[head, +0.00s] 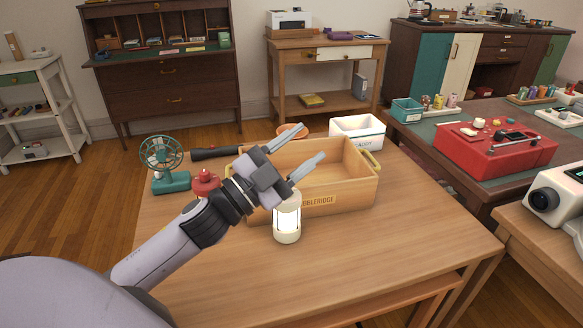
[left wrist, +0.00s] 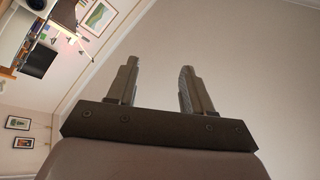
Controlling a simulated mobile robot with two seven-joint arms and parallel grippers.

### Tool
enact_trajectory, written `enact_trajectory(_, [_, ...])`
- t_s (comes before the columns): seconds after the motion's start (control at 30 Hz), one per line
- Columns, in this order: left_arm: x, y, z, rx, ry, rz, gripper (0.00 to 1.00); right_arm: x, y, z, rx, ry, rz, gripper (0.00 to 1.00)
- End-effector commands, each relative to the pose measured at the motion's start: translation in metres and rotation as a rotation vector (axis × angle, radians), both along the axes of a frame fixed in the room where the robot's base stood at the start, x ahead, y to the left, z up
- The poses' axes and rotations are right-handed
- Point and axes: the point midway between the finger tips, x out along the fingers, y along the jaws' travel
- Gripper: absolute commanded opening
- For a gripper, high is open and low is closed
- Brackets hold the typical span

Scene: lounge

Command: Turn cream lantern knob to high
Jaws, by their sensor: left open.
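The cream lantern (head: 287,221) stands upright on the wooden table, in front of the wooden crate, and its middle glows white. Its top is partly hidden by my left gripper, and I cannot make out its knob. My left gripper (head: 296,148) is open and empty, above and behind the lantern in the picture, over the crate. In the left wrist view its two fingers (left wrist: 157,85) stand apart with only wall behind them. My right gripper is in neither view.
The wooden crate (head: 345,196) stands behind the lantern. A teal fan (head: 168,165), a red object (head: 205,181) and a dark flashlight (head: 215,153) lie to its left. A white bin (head: 357,134) stands behind the crate. The table's front and right (head: 410,235) are clear.

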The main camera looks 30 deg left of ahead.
Motion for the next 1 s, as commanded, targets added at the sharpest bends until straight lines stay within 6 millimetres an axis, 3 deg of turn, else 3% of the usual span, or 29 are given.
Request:
enact_trajectory(0.1, [-0.015, 0.015, -0.035, -0.306, 0.236, 0.043, 0.51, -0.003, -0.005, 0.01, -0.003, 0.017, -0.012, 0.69])
enact_trajectory(0.2, [-0.03, 0.025, -0.063, -0.505, 0.381, 0.082, 0.51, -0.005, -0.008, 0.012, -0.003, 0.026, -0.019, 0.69])
enact_trajectory(0.4, [-0.047, 0.033, -0.092, -0.693, 0.515, 0.134, 0.51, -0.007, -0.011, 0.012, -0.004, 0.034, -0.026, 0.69])
enact_trajectory(0.63, [-0.04, 0.034, -0.096, -0.72, 0.533, 0.139, 0.51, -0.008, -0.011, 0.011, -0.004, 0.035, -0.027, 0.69])
enact_trajectory(1.0, [0.004, 0.03, -0.096, -0.714, 0.53, 0.139, 0.51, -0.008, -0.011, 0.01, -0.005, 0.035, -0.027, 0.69])
